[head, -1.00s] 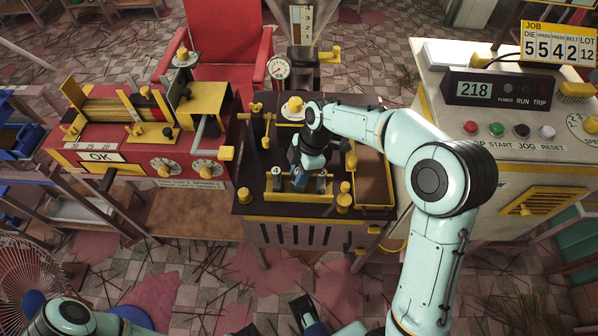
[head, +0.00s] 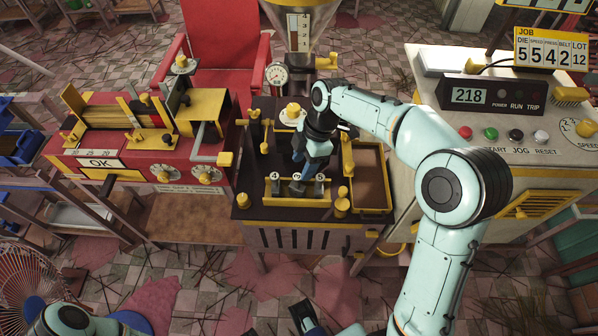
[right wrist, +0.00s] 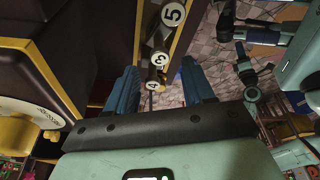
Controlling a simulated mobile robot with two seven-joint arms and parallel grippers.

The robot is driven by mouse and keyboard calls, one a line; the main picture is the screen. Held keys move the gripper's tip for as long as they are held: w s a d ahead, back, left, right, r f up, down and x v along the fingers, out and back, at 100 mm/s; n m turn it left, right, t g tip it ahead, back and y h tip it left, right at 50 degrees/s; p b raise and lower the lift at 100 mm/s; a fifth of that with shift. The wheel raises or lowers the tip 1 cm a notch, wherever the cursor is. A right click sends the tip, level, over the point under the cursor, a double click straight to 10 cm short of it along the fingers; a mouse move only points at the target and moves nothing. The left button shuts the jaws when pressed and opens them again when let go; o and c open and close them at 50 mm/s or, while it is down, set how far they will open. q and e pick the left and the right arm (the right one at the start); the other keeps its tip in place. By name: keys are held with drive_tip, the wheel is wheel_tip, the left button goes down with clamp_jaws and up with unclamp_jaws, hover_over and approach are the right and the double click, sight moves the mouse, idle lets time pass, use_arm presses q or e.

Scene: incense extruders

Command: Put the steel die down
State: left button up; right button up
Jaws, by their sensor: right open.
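Three grey steel dies stand side by side in the yellow-edged rack at the front of the black-topped bench, marked 4 (head: 275,186), 3 (head: 297,187) and 5 (head: 320,186). They also show in the right wrist view as 4 (right wrist: 152,86), 3 (right wrist: 159,59) and 5 (right wrist: 172,13). My right gripper (head: 309,170) is open and empty, just behind and above the middle die; its blue fingers (right wrist: 160,68) are apart with clear space between them. My left gripper (head: 305,316) seems to be at the bottom edge, partly cut off; its jaws are unclear.
A brown tray (head: 387,207) lies right of the rack, with yellow knobs (head: 342,206) between. A dial gauge (head: 277,74) and hopper (head: 312,30) stand behind. A red machine (head: 120,180) is to the left, a control cabinet (head: 430,90) to the right.

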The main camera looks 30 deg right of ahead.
drive_tip(key=v, duration=0.5)
drive_tip(key=shift+r+p, duration=0.25)
drive_tip(key=shift+p, duration=0.1)
